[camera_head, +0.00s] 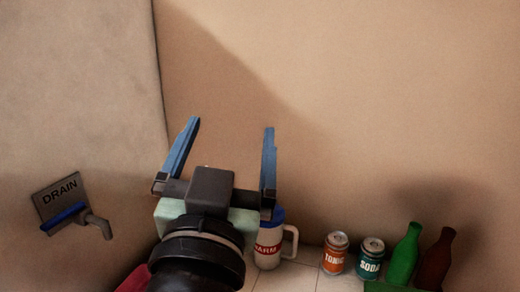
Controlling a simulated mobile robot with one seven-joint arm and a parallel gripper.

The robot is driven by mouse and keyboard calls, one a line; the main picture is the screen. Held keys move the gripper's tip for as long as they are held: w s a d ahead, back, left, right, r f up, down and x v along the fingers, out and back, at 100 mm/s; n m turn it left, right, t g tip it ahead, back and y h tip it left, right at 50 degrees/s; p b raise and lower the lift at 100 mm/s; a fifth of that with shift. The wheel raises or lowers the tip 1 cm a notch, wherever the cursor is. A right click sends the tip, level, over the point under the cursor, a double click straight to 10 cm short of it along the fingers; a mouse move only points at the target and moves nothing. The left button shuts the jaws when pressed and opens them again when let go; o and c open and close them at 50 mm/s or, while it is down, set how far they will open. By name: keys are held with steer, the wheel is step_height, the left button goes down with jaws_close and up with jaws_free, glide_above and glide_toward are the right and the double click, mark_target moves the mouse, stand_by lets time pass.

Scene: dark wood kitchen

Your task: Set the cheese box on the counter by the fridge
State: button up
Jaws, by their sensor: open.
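My gripper (229,128) is in the head view, left of the middle, with its two blue fingers spread wide apart and pointing up. Nothing is between the fingers; only bare wall shows behind them. No cheese box can be made out in this view. No fridge can be made out either. A strip of pale tiled surface (298,277) shows along the bottom edge; I cannot tell whether it is the counter by the fridge.
A white mug-like container (268,248) with a blue top, a tonic can (335,254), a soda can (370,260), a green bottle (404,257) and a dark red bottle (437,260) stand low at right. A drain sign (58,200) is on the left wall. Upper space is clear.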

steer(key=s+d+r+n+t+y, duration=0.1)
steer(key=s+d+r+n+t, duration=0.1)
steer(key=s+r+t, duration=0.3)
steer(key=s+d+r, duration=0.1)
steer(key=s+r, duration=0.3)
steer(key=r, duration=0.5)
steer(key=shift+s+d+n+t+y, duration=0.15)
steer(key=shift+d+n+t+y, duration=0.15)
steer(key=shift+d+t, duration=0.1)
steer(key=shift+r, duration=0.2)
